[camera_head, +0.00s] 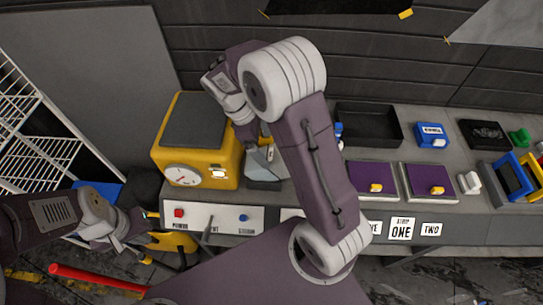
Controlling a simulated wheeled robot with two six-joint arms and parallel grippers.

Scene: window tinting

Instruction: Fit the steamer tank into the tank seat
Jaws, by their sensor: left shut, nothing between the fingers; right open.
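A yellow box-shaped machine (222,160) with a dark top and a white dial stands on the bench, left of centre; it may be the steamer. A pale grey angular object (265,167) sits just right of it, partly behind my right arm. I cannot tell whether it is the tank or the seat. My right gripper (258,144) reaches down above the grey object, open, its fingers mostly hidden; I cannot tell if they touch it. My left gripper (150,236) is shut and empty, low in front of the bench's left end.
A dark tray (368,124) and a blue box (431,134) lie at the back right. Two purple panels (371,178) (429,180) lie nearer. A button strip (213,218) runs along the front. A white wire rack (40,150) stands left. A red bar (95,278) is low left.

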